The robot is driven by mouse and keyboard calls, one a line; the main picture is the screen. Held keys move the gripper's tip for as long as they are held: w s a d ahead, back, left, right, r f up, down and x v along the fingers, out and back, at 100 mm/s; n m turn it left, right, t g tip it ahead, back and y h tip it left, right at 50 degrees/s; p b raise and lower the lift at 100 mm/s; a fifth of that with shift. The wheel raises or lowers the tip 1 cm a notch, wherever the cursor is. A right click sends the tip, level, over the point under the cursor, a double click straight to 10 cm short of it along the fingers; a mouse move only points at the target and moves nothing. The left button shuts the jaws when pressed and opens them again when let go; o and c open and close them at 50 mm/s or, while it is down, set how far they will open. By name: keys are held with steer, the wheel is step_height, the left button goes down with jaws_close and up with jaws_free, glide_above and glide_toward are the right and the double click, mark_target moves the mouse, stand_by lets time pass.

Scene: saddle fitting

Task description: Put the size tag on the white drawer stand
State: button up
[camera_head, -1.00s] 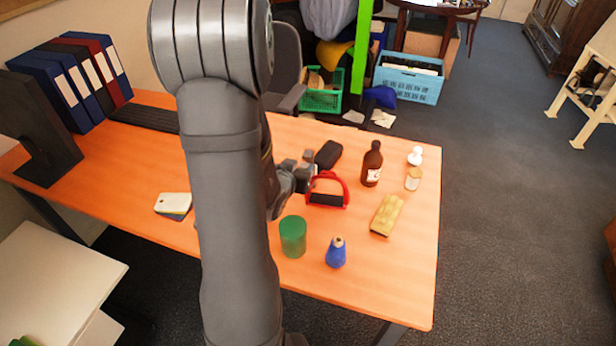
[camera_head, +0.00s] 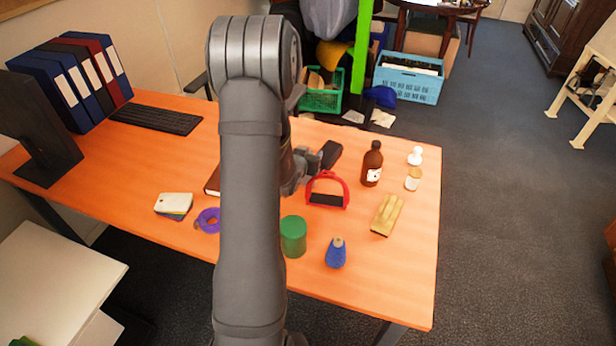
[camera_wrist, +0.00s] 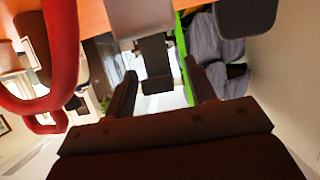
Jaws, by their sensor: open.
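The white drawer stand (camera_head: 55,275) is low at the left in the head view, below the desk, its flat top mostly bare. I cannot tell for sure which item is the size tag. My gripper (camera_head: 304,166) is open over the desk, behind the red stirrup (camera_head: 327,190) and beside a black rounded item (camera_head: 331,152). In the wrist view my open fingers (camera_wrist: 160,92) point past the stirrup, seen at left (camera_wrist: 62,50). A dark block (camera_wrist: 156,62) shows between the fingers; I cannot tell whether it is touched.
The desk (camera_head: 380,275) also holds a green cylinder (camera_head: 293,237), blue bottle (camera_head: 336,253), brown bottle (camera_head: 371,164), yellow brush (camera_head: 386,214), purple ring (camera_head: 208,220) and stacked cards (camera_head: 174,204). Binders (camera_head: 85,75) and a monitor (camera_head: 35,135) stand at left. The front right desk area is clear.

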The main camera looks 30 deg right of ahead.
jaws_close()
steer(key=shift+r, duration=0.1)
